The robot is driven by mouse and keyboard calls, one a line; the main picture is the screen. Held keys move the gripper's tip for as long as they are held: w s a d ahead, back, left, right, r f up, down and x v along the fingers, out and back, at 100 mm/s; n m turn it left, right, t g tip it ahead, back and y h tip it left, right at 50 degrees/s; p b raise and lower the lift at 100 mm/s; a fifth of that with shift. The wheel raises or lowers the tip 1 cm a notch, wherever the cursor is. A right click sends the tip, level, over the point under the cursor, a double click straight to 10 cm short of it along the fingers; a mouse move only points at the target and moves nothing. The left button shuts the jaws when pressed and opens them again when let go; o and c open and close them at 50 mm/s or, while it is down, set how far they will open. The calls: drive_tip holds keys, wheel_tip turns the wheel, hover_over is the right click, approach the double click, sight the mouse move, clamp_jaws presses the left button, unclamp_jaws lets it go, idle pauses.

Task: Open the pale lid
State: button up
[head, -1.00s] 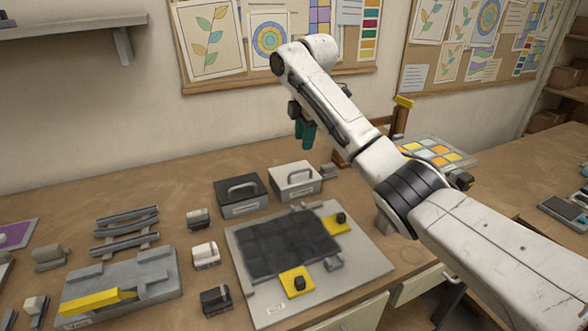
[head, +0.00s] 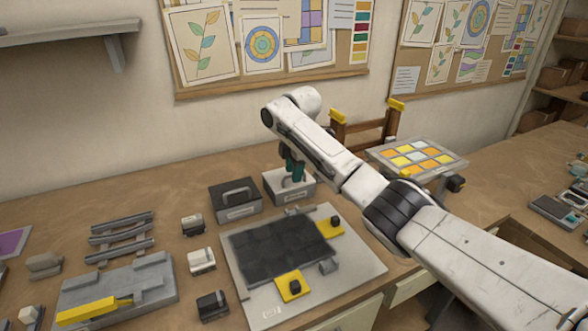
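The pale box (head: 290,194) stands on the bench at the back, right of a dark box. Its pale lid (head: 284,180) has a handle on top, now partly hidden behind my gripper. My gripper (head: 293,178) has teal fingers that point down at the lid's handle. The fingertips are at the handle's height or very near it. I cannot tell whether they touch the handle or are closed on it. The lid appears to sit on the box.
A dark box (head: 236,200) with a handle stands close at the left. A pale board with a dark panel (head: 276,247) and yellow clamps lies in front. A wooden rack (head: 366,131) and a tray of coloured tiles (head: 416,158) stand at the right.

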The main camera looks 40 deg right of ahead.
clamp_jaws()
idle(1.4)
